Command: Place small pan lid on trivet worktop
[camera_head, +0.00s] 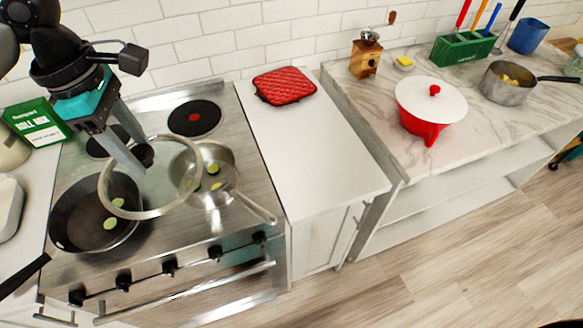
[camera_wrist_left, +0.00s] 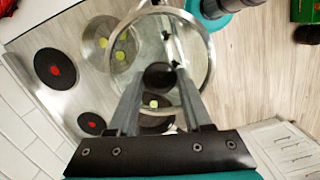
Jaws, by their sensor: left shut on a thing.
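The small pan lid is a round glass disc with a steel rim (camera_head: 150,214) and a dark knob. My left gripper (camera_head: 143,160) is shut on the knob and holds the lid above the stove, over the pans. The lid also shows in the left wrist view (camera_wrist_left: 205,75), with the gripper fingers (camera_wrist_left: 160,80) on its dark knob. The trivet (camera_head: 284,86) is a red quilted pad with a dark edge, lying on the white worktop (camera_head: 310,150) right of the stove, near the wall. My right gripper is not in view.
A dark frying pan (camera_head: 72,222) and a steel pan (camera_head: 222,158) with green slices stand on the stove (camera_head: 160,262). The worktop in front of the trivet is clear. A red pot with a white lid (camera_head: 432,104) and a wooden grinder (camera_head: 366,58) stand on the marble counter.

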